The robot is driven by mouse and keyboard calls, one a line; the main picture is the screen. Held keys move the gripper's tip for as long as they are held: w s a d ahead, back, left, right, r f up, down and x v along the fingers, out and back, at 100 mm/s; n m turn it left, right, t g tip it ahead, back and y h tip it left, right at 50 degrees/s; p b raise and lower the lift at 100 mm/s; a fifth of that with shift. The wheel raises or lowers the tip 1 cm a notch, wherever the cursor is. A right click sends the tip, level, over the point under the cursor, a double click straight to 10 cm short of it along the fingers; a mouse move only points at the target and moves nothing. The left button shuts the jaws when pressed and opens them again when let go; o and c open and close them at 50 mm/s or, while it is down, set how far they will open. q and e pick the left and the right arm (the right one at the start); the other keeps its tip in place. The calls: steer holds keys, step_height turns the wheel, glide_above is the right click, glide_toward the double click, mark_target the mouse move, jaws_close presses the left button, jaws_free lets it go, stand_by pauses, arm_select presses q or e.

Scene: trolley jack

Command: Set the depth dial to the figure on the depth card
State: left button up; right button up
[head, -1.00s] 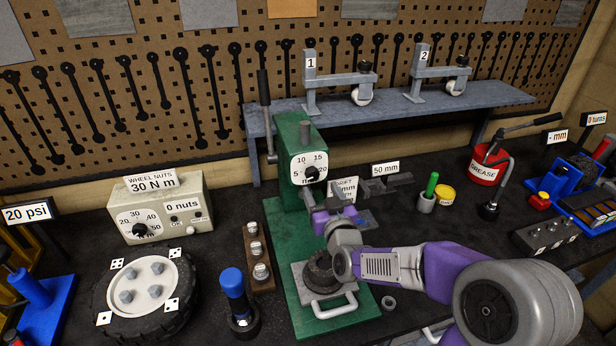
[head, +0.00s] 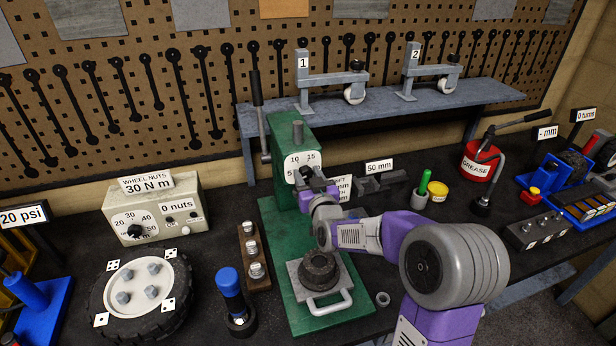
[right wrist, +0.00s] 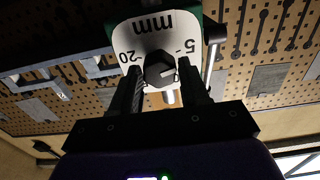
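The right wrist view shows this dial face (right wrist: 138,42) upside down, with mm, 20 and 5 readable. Its black knob (right wrist: 160,70) lies between my right gripper's two dark fingers, with no clear gap at either side; I cannot tell whether they grip it. In the head view my right gripper (head: 307,178) covers the knob and lower dial. A white card (head: 343,188) behind it is partly hidden; only "mm" and "TH" endings show. My left gripper is out of view.
A grey ring-shaped part (head: 319,270) sits on the press base. The torque box (head: 152,212) and a wheel (head: 150,290) stand to the left. A 50 mm sign (head: 379,167), a green-handled tool (head: 424,182) and a grease tin (head: 478,165) stand to the right.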

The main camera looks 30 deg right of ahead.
steer(key=c, duration=0.6)
steer(key=shift+f+m+b, duration=0.1)
steer(key=shift+m+b, duration=0.2)
steer(key=shift+b, duration=0.4)
steer(key=m+b, duration=0.4)
steer(key=b, duration=0.2)
steer(key=m+b, duration=0.5)
steer(key=b, duration=0.1)
steer(key=shift+d+f, duration=0.1)
steer(key=shift+f, duration=0.1)
steer(key=shift+r+m+b, duration=0.15)
steer(key=shift+m+b, duration=1.45)
steer(key=shift+m, duration=0.5)
steer(key=o, duration=1)
steer(key=shift+s, duration=0.15)
